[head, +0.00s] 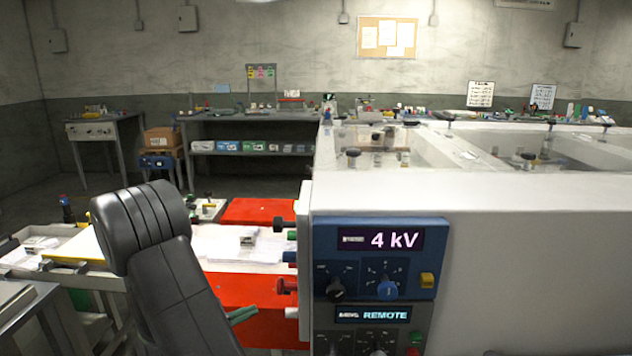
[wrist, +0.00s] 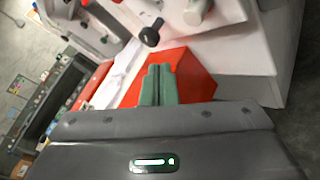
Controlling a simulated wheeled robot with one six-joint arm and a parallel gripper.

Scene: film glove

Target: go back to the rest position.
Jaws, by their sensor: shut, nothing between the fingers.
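My gripper shows in the wrist view as two green fingers (wrist: 157,84) pressed together, with nothing between them. In the head view my dark arm rises at the lower left, and the green fingertips (head: 243,315) show just past its right edge. They are in front of a red surface (head: 228,291), left of the white cabinet. In the wrist view the red surface (wrist: 190,75) lies behind the fingers. I cannot tell how far the fingers are from it.
A large white cabinet (head: 540,240) fills the right, with a blue panel (head: 330,232) reading 4 kV. Knobs (head: 284,285) stick out from its left side near my gripper. A tray (head: 40,245) stands at the left. Benches (head: 225,116) line the back wall, with open floor before them.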

